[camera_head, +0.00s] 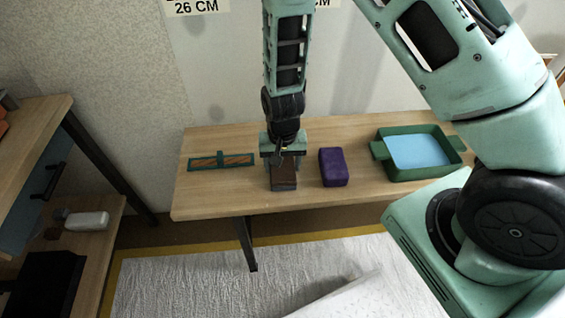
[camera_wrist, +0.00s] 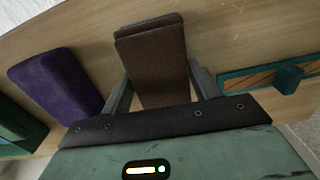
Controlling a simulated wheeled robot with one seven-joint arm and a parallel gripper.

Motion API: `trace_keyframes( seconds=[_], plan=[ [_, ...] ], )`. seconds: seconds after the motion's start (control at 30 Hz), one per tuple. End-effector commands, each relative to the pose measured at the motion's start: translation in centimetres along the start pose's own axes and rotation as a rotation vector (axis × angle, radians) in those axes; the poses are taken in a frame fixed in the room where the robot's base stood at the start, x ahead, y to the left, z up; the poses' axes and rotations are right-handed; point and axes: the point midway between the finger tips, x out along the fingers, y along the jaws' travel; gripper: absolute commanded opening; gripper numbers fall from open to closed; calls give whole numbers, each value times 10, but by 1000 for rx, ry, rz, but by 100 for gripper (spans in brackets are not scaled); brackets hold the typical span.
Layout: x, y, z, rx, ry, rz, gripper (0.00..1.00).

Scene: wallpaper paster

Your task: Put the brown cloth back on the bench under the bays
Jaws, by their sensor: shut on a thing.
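The brown cloth (camera_head: 284,178) is a dark brown folded block at the middle of the wooden bench (camera_head: 225,195). My gripper (camera_head: 284,158) points down over it and is shut on it. In the wrist view the brown cloth (camera_wrist: 152,62) lies between the two fingers of my gripper (camera_wrist: 160,88), with its far end sticking out past them. It appears to be at or just above the bench top; I cannot tell if it touches the wood.
A purple block (camera_head: 333,167) lies just right of the cloth. Further right is a green tray (camera_head: 440,170) with blue inside. A green-framed tool with a brown striped face (camera_head: 222,161) lies to the left. White sheeting (camera_head: 190,285) covers the floor in front. A shelf unit (camera_head: 35,130) stands at far left.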

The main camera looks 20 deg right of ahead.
Motion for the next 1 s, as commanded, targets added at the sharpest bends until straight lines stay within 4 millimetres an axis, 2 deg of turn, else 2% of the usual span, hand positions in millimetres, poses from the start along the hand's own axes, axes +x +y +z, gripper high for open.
trace_keyframes(
  seconds=[0.03,0.07,0.13,0.57,1.0],
  plan=[
    [1,0,0,-1,0,0,38],
    [1,0,0,-1,0,0,64],
    [1,0,0,-1,0,0,83],
    [7,0,0,-1,0,0,83],
    [-94,-4,-3,-3,4,-2,83]
  ],
)
